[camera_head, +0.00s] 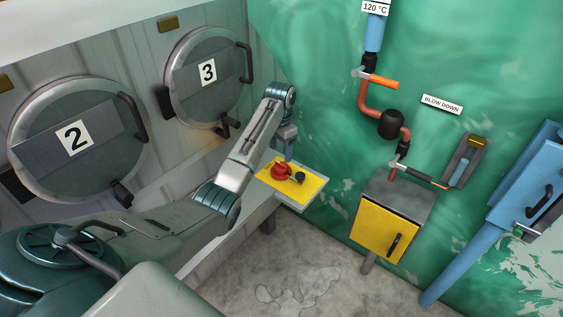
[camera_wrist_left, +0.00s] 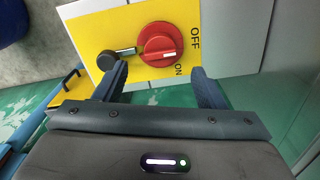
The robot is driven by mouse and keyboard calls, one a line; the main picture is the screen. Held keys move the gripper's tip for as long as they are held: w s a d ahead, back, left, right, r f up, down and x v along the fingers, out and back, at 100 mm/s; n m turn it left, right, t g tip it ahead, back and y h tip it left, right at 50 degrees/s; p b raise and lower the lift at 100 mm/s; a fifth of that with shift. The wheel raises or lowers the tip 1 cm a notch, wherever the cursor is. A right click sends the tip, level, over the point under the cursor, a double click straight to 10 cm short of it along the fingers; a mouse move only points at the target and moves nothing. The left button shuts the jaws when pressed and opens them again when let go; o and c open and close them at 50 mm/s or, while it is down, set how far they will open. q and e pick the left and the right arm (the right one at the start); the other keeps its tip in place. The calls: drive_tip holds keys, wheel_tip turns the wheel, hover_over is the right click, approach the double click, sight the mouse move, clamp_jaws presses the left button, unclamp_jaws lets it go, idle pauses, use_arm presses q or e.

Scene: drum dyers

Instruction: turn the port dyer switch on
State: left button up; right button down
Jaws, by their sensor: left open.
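The switch is a red rotary knob (camera_head: 281,172) on a yellow panel (camera_head: 309,186), set on a grey ledge by the dyers. In the left wrist view the red knob (camera_wrist_left: 160,44) has a pale mark and stands beside the printed words OFF and ON. A smaller black knob (camera_wrist_left: 106,61) sits left of it. My left gripper (camera_head: 287,154) is over the panel, pointing down. In the left wrist view its fingers (camera_wrist_left: 160,87) are open and apart, with nothing between them. Whether a fingertip touches the panel is unclear. My right gripper is not in view.
Round doors numbered 2 (camera_head: 76,175) and 3 (camera_head: 206,92) line the left wall. A yellow-doored cabinet (camera_head: 383,232), orange pipes (camera_head: 377,100) and a blue unit (camera_head: 525,180) stand to the right. The floor (camera_head: 290,280) between is clear.

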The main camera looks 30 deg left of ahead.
sight(281, 163)
use_arm(q)
wheel_tip(281, 163, down, 7)
drive_tip(key=shift+w+f+p, duration=0.1)
drive_tip(key=shift+p, duration=0.55)
drive_tip(key=c, duration=1)
